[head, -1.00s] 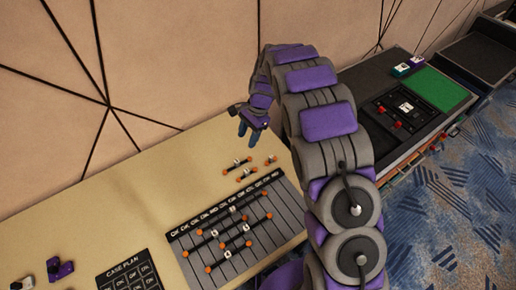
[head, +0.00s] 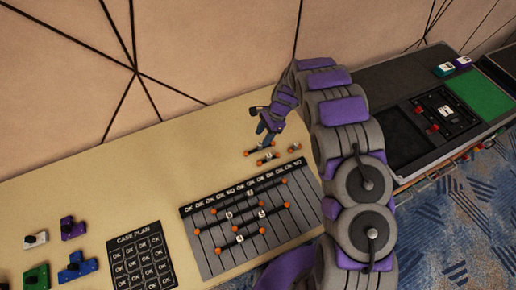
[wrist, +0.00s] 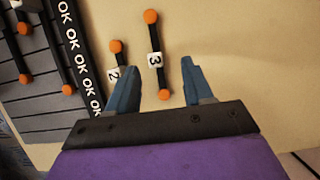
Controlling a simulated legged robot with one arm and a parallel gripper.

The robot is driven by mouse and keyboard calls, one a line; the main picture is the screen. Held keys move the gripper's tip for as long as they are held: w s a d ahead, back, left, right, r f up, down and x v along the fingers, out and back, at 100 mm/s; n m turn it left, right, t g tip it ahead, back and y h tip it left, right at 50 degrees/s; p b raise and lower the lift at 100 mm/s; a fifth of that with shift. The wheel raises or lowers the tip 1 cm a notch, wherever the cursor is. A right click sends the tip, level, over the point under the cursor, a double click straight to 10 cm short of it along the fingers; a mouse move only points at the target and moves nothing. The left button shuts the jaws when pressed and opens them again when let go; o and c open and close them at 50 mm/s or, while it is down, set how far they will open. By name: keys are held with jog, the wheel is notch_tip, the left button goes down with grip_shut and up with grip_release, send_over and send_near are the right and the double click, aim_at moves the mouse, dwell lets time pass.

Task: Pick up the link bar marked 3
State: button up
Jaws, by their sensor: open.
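The link bar marked 3 (wrist: 153,38) is a dark bar with orange ball ends and a white number tile. It lies on the tan table, and in the head view it appears to be the back bar (head: 260,150) just below my gripper (head: 267,132). In the wrist view my gripper (wrist: 160,64) is open, with its two blue fingers apart on either side of the bar's near part. The fingers hold nothing. The bar marked 2 (wrist: 116,62) lies close to the left finger, which partly covers its near end.
A dark board (head: 205,250) with OK and NG labels holds several link bars beside the loose ones. Another small orange-ended bar (head: 294,147) lies to the right. A case plan card (head: 140,262) and coloured blocks (head: 73,228) are at left. A black console (head: 430,110) stands right.

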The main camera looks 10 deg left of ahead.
aim_at(260, 143)
jog(key=shift+s+d+f, duration=0.2)
jog(key=shift+d+f, duration=0.1)
jog(key=shift+f, duration=0.2)
jog(key=b+x, duration=0.2)
jog(key=x, duration=0.2)
jog(key=shift+s+a+f, duration=0.15)
jog(key=shift+a, duration=0.1)
jog(key=shift+a+f, duration=0.15)
jog(key=shift+a, duration=0.25)
jog(key=shift+d, duration=0.5)
jog(key=c, duration=0.6)
jog(key=shift+a, duration=0.1)
jog(key=c, duration=0.3)
jog(key=shift+a, duration=0.2)
grip_shut()
